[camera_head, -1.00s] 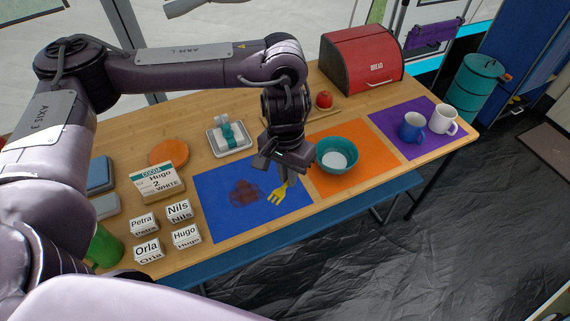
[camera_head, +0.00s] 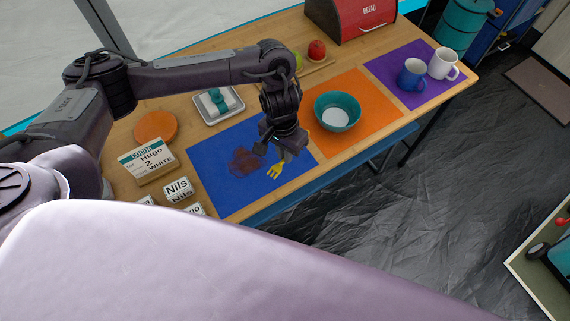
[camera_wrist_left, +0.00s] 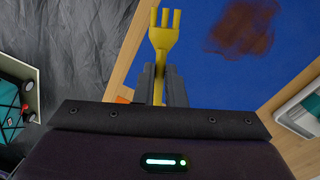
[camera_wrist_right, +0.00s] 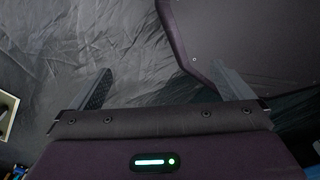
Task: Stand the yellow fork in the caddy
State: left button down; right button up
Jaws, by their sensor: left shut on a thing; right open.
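The yellow fork (camera_head: 276,169) shows over the front right part of the blue mat (camera_head: 222,186). My left gripper (camera_head: 283,155) is shut on the fork's handle. In the left wrist view the handle of the fork (camera_wrist_left: 164,36) is between the fingers (camera_wrist_left: 160,82) and the tines stick out past them, over the mat. I cannot tell whether the tines touch the mat. My right gripper (camera_wrist_right: 163,84) is open and empty, over the dark floor sheet. I cannot make out a caddy in the current views.
A teal bowl (camera_head: 337,111) stands on the orange mat (camera_head: 372,121) to the right of the left gripper. Blue (camera_head: 411,76) and white (camera_head: 443,64) mugs are farther right. Labelled boxes (camera_head: 147,161) stand at left. A brown stain marks the blue mat.

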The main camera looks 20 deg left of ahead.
aim_at(286, 171)
pick_arm(q)
jog(key=shift+d+f, duration=0.1)
jog(key=shift+f, duration=2.85)
jog(key=c, duration=1.5)
grip_release()
jog(key=shift+f, duration=0.15)
notch_tip(286, 171, up, 12)
jog(key=p, duration=0.1)
jog(key=shift+w+a+r, duration=0.2)
jog(key=shift+w+a, duration=0.1)
jog(key=shift+a, duration=0.15)
jog(key=shift+f, duration=0.1)
